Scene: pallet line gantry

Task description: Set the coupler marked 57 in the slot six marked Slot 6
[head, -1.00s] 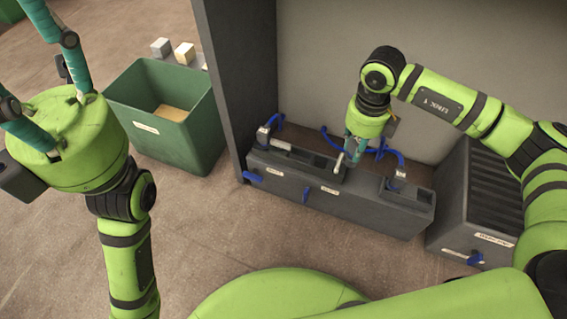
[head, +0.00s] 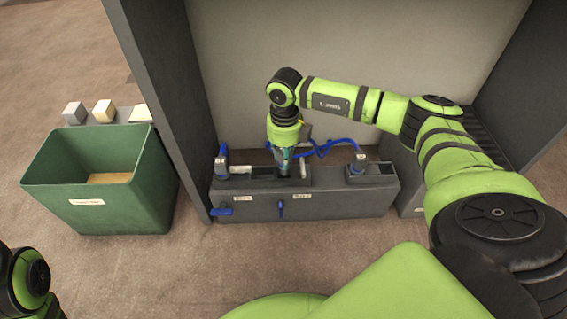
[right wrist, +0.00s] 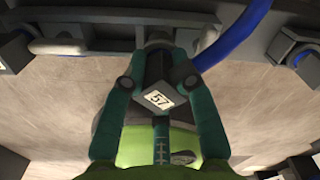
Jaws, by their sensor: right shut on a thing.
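The coupler marked 57 is a dark grey block with a white number label (right wrist: 158,99) in the right wrist view. My right gripper (right wrist: 152,82) is shut on it, with a teal finger on each side. In the head view my right gripper (head: 284,168) points down over the left half of a long grey slotted block (head: 340,205). The coupler is mostly hidden there, and I cannot tell whether it touches the block. Two small labels on the block's front, at left (head: 243,199) and middle (head: 302,195), are too blurred to read. My left gripper is out of view.
Grey couplers with blue hoses stand at the block's left (head: 222,167) and right (head: 358,165). Blue handles (head: 221,212) stick out in front. A green bin (head: 100,205) stands left, beyond a dark upright panel (head: 155,100). Small cubes (head: 103,110) sit behind the bin.

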